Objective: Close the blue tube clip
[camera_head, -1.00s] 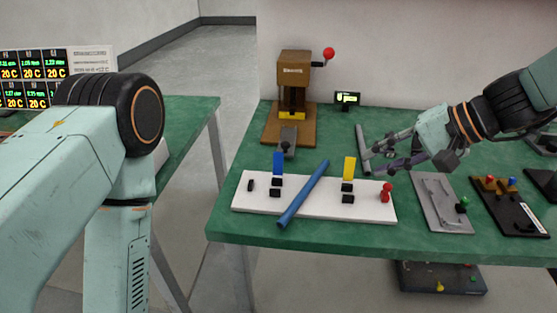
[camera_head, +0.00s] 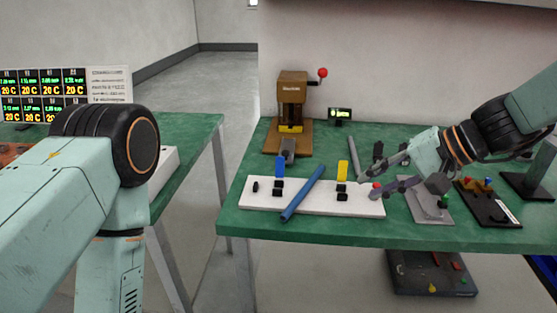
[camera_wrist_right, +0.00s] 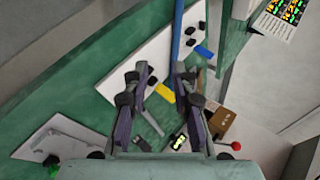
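The blue clip (camera_head: 280,166) stands upright at the left part of a white board (camera_head: 262,205), beside black blocks. A yellow clip (camera_head: 342,170) stands on the same board to the right. A blue tube (camera_head: 303,193) lies slantwise across the board between the two clips. In the right wrist view the blue clip (camera_wrist_right: 204,52) shows beyond my fingers, next to the blue tube (camera_wrist_right: 176,30). My right gripper (camera_head: 362,188) is open and empty at the board's right end, its fingers apart in the right wrist view (camera_wrist_right: 158,88). My left gripper is out of view; only my left arm shows.
A brown press with a red-knobbed lever (camera_head: 292,100) stands behind the board. A small green display (camera_head: 340,115) is at the back. A grey plate (camera_head: 427,205) and a black plate (camera_head: 487,205) lie to the right. The green table (camera_head: 330,232) is clear in front.

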